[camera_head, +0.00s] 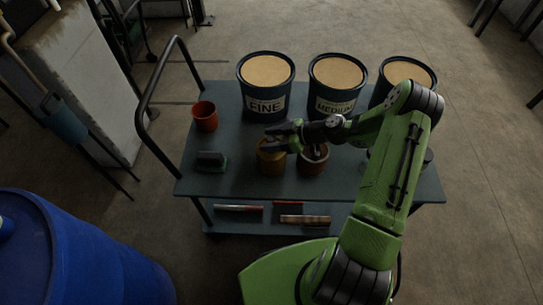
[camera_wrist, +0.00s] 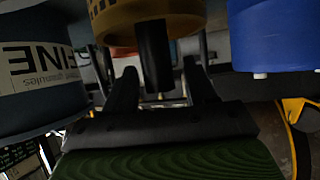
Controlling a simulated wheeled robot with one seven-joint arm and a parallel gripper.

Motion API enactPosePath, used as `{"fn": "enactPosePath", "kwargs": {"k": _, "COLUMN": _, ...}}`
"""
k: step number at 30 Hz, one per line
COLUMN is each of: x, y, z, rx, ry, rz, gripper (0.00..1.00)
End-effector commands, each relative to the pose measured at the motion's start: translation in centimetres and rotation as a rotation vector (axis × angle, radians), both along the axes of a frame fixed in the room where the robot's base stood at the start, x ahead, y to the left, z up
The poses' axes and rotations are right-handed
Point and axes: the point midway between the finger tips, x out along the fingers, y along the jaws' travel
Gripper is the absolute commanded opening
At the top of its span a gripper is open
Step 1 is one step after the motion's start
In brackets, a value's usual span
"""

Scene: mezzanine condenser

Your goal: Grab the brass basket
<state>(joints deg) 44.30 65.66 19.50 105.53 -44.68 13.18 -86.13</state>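The brass basket (camera_head: 271,162) is a yellow-brown round vessel standing on the cart's upper deck, left of a brown pot (camera_head: 313,163). My gripper (camera_head: 272,138) is above it and hides part of its top. In the wrist view, which looks upside down, the basket (camera_wrist: 150,22) is at the top with holes in its side. A dark handle-like bar (camera_wrist: 155,58) extends from it toward the gap between my fingers. My gripper (camera_wrist: 160,88) is open, with a finger on each side of this bar. Contact cannot be told.
Buckets labelled FINE (camera_head: 266,85) and MEDIUM (camera_head: 337,85), plus a third bucket (camera_head: 406,72), stand along the cart's back. The cart's handrail (camera_head: 152,90) rises at left. A blue drum (camera_head: 75,250) stands lower left.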

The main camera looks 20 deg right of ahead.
Motion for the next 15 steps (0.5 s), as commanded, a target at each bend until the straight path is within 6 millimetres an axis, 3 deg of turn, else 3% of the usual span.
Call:
{"fn": "enactPosePath", "kwargs": {"k": 2, "x": -0.01, "y": -0.01, "z": 0.02, "rx": 0.0, "ry": 0.0, "rz": 0.0, "gripper": 0.43}}
{"fn": "enactPosePath", "kwargs": {"k": 10, "x": -0.01, "y": -0.04, "z": 0.02, "rx": 0.0, "ry": 0.0, "rz": 0.0, "gripper": 0.01}}
{"fn": "enactPosePath", "kwargs": {"k": 15, "x": -0.02, "y": -0.05, "z": 0.03, "rx": 0.0, "ry": 0.0, "rz": 0.0, "gripper": 0.0}}
